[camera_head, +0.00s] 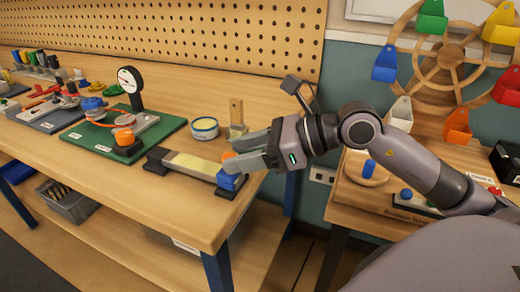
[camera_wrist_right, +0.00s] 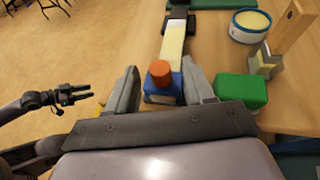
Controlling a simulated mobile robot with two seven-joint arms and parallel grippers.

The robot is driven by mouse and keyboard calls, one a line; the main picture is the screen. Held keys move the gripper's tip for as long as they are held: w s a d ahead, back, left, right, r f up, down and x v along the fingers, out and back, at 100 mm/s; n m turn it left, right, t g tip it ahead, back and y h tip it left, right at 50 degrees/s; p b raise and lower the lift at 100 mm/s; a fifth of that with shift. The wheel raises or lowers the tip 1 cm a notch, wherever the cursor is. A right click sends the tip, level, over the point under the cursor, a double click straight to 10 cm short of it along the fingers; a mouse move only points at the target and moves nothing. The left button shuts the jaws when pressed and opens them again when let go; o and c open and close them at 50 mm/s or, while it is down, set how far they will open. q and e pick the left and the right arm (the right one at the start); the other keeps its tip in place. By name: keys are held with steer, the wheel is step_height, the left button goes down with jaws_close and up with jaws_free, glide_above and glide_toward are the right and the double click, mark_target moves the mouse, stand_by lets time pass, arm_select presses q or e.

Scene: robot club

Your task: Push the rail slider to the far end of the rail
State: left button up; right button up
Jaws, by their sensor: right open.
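The rail (camera_head: 190,164) has a pale yellow top and dark end blocks, and lies along the front of the workbench. The blue rail slider (camera_head: 230,182) with an orange knob (camera_wrist_right: 160,72) sits at the rail's right end, the end near my gripper. The rail's other dark end block (camera_head: 155,160) is on the left, and the strip between is clear. My right gripper (camera_head: 246,150) is open. In the right wrist view its fingers stand on either side of the blue slider (camera_wrist_right: 160,90); contact cannot be told. My left gripper (camera_wrist_right: 78,93) shows small and apparently open, away from the rail.
A green block (camera_wrist_right: 241,91) is just right of the right finger in the wrist view. A round tin (camera_head: 204,128) and an upright wooden piece (camera_head: 236,112) stand behind the rail. A green board (camera_head: 84,137) with a gauge (camera_head: 131,81) lies to the left.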

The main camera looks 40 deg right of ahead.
steer(key=shift+b+v, duration=0.4)
steer(key=shift+v, duration=1.55)
